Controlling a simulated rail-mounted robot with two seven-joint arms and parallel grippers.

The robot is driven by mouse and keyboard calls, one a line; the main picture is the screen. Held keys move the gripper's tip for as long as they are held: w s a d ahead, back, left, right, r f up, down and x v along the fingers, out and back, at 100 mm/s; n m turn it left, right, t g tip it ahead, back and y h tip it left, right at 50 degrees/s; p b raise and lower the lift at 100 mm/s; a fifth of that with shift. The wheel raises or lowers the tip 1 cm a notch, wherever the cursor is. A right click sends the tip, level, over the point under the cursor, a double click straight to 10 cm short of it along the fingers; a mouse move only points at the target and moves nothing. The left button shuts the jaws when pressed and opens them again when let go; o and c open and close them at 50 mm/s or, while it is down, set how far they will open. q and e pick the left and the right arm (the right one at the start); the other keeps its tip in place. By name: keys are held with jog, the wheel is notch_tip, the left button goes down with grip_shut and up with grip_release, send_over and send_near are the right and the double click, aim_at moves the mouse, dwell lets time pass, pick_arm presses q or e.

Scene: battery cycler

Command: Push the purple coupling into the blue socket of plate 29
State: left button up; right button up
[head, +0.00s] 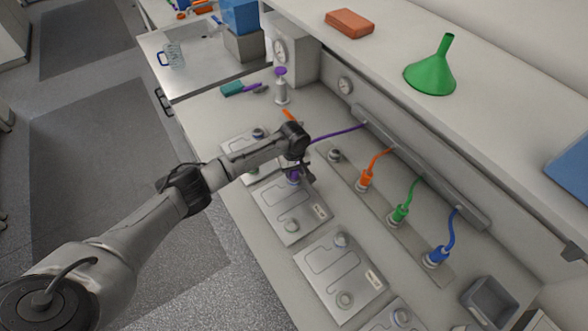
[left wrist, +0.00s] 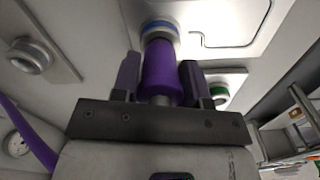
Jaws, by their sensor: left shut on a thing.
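My left gripper (head: 300,176) is shut on the purple coupling (head: 293,179) above the far end of a metal plate (head: 278,209). In the left wrist view the coupling (left wrist: 163,72) stands between the two fingers (left wrist: 160,82), its front end against or just short of a blue-ringed socket (left wrist: 158,27). I cannot tell how far in it is. A green-ringed socket (left wrist: 219,92) shows on the same plate beside the right finger. The plate's label is too small to read. The purple hose (head: 338,133) runs from the coupling to the rail. My right gripper is not in view.
Orange (head: 366,178), green (head: 399,213) and blue (head: 437,255) couplings stand on a strip to the right, beside an empty socket (head: 334,155). Another plate (head: 339,278) lies nearer. A grey bin (head: 490,299) and a green funnel (head: 432,76) are farther right.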

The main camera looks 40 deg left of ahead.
pick_arm(q)
jog(key=shift+f, duration=0.4)
jog(key=shift+f, duration=0.15)
jog(key=o, duration=1.6)
notch_tip(320, 180, up, 14)
jog(key=shift+f+p, duration=0.1)
jog(key=shift+p, duration=0.2)
